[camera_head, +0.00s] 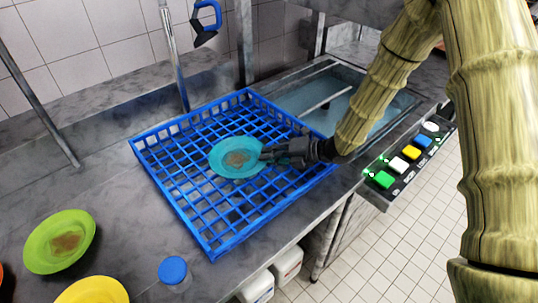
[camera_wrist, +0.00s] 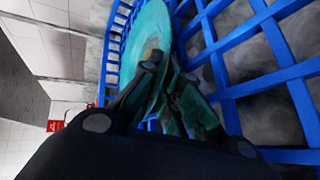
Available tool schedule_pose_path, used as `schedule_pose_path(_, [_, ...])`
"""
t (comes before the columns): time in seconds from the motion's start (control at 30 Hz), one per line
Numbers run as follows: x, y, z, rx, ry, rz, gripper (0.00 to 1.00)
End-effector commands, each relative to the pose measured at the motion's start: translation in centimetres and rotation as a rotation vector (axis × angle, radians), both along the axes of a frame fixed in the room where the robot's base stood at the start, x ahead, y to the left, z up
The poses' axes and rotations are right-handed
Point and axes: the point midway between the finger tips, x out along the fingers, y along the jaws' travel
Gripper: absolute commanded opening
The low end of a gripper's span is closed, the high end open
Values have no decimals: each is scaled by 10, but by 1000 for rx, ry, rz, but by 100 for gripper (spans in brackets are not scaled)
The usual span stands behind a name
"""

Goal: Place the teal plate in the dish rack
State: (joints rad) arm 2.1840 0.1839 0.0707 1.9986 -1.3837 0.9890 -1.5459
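The teal plate (camera_head: 226,153) has a brown stain in its middle and is over the blue dish rack (camera_head: 213,246) in the head view. My gripper (camera_head: 266,155) reaches in from the right and is shut on the plate's right edge. In the wrist view the plate (camera_wrist: 146,33) is seen nearly edge-on, with the fingers of my gripper (camera_wrist: 172,80) at its rim. The rack's blue grid (camera_wrist: 270,35) is close beside it. I cannot tell whether the plate touches the rack.
A green plate (camera_head: 40,246) with a brown stain and a yellow plate (camera_head: 92,292) lie on the counter at left. A sink basin (camera_head: 345,95) is behind the rack, and a button panel (camera_head: 408,160) is at right.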

Motion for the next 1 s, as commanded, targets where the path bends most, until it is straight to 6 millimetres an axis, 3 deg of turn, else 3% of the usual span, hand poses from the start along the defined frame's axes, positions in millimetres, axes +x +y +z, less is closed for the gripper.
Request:
schedule_pose_path(0.07, [0, 0, -3, 0, 0, 0, 0])
schedule_pose_path(0.13, [0, 0, -2, 0, 0, 0, 14])
schedule_pose_path(0.57, [0, 0, 3, 0, 0, 0, 14])
schedule_pose_path(1.0, [-24, -61, 26, 0, -2, -1, 14])
